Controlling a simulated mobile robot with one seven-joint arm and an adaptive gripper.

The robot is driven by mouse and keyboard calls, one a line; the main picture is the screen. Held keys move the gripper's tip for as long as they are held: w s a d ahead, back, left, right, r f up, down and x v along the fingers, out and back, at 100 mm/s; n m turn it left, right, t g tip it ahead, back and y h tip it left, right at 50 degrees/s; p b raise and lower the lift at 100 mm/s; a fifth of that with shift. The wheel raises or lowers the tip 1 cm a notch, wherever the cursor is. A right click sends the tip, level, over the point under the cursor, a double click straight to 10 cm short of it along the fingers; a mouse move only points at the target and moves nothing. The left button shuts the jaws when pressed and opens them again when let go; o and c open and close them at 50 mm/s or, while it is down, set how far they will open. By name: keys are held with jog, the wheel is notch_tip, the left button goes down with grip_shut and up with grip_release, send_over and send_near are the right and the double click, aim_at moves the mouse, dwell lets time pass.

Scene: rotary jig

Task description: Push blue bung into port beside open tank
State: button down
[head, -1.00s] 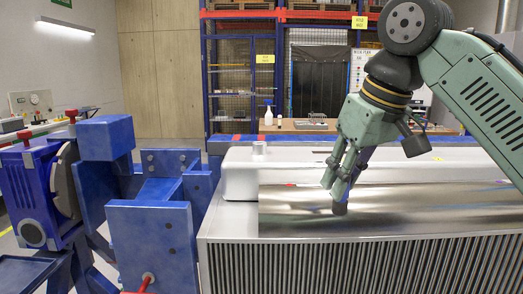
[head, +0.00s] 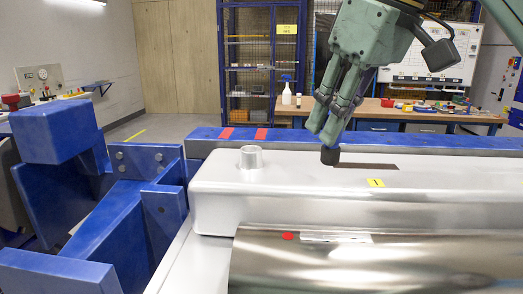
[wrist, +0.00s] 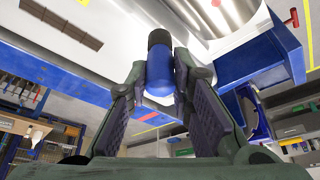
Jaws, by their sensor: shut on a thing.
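My gripper (head: 326,118) is shut on the blue bung (wrist: 159,72), a blue cylinder with a dark end. In the wrist view the bung sits between both fingertips, dark end outward. In the head view the fingers hide most of it, and only the dark end (head: 330,155) shows, pointing down close above the pale housing; I cannot tell if it touches. A short upright silver tube (head: 251,158), perhaps the port, stands on the housing to the left of my gripper. I cannot tell which part is the open tank.
The pale housing (head: 215,205) has a dark slot (head: 372,166) and a yellow label (head: 376,183). A curved metal sheet (head: 350,265) with a red mark lies in front. Blue steel frames (head: 165,205) stand at left. A workbench (head: 410,116) with a spray bottle (head: 287,92) is behind.

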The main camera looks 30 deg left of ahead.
jog(key=shift+w+a, duration=0.25)
jog(key=w+a+f+p, duration=0.1)
jog(key=a, duration=0.4)
jog(key=w+a+f+p, duration=0.1)
jog(key=a, duration=0.4)
jog(key=w+a+f+p, duration=0.1)
jog(key=a, duration=0.4)
jog(key=shift+w+f, duration=0.2)
jog(key=shift+f, duration=0.2)
jog(key=shift+d+f, duration=0.1)
jog(key=shift+f, duration=0.5)
jog(key=c, duration=1.5)
grip_release()
jog(key=shift+o, duration=0.4)
jog(key=shift+r, duration=0.1)
